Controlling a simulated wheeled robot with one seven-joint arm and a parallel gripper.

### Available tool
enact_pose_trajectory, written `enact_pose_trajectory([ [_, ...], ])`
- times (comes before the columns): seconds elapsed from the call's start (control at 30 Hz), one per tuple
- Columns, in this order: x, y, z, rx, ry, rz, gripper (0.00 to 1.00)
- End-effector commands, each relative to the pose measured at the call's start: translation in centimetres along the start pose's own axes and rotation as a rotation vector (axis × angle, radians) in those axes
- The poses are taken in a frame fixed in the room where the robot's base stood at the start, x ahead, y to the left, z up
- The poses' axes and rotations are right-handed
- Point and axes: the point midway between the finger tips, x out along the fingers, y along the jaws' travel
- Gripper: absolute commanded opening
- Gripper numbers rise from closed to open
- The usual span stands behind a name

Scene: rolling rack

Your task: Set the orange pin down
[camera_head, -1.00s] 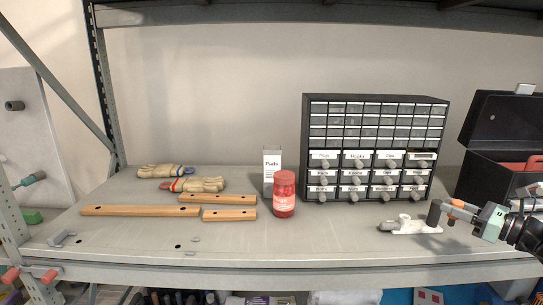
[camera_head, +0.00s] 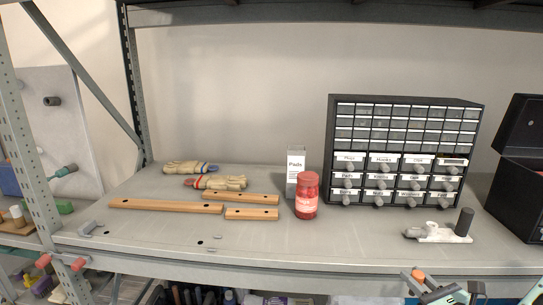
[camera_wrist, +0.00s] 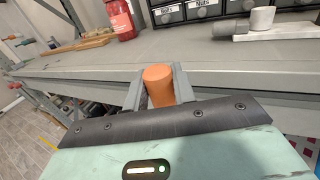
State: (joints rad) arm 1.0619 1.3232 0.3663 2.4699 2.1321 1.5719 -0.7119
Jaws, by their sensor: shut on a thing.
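The orange pin (camera_wrist: 158,85) is between the grey fingers of my gripper (camera_wrist: 160,92) in the wrist view, with its rounded top showing and its lower part hidden. In the head view the orange pin (camera_head: 418,274) shows small at the bottom. There my gripper (camera_head: 418,284) is in front of the shelf's front edge, at the lower right. It is shut on the pin, which is apart from the shelf top (camera_head: 270,240).
A white fixture (camera_head: 440,234) with a dark upright cylinder (camera_head: 465,221) stands at the shelf's right. Behind are a drawer cabinet (camera_head: 335,150), a red jar (camera_head: 307,197) and a black toolbox (camera_head: 515,195). Wooden bars (camera_head: 165,205) and gloves (camera_head: 215,183) lie left. The front middle is largely clear.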

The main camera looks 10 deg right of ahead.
Motion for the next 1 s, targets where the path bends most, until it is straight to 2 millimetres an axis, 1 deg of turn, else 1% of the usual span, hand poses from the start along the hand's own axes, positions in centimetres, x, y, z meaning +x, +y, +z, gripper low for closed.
enact_pose_trajectory([
  [0.03,0.1,1.4,-1.1,0.012,0.004,-0.012,0.03],
  [0.23,0.5,4.9,-4.4,0.007,0.002,-0.075,0.03],
  [0.43,0.8,7.4,-6.8,0.002,0.001,-0.122,0.03],
  [0.67,1.0,9.6,-8.8,0.001,0.001,-0.160,0.03],
  [0.7,1.0,9.2,-8.8,0.000,0.001,-0.166,0.03],
  [0.83,1.0,9.2,-8.6,0.001,-0.002,-0.167,0.03],
  [0.9,1.1,9.3,-10.2,-0.003,-0.001,-0.160,0.03],
  [1.0,1.1,9.3,-11.3,-0.003,-0.002,-0.159,0.03],
])
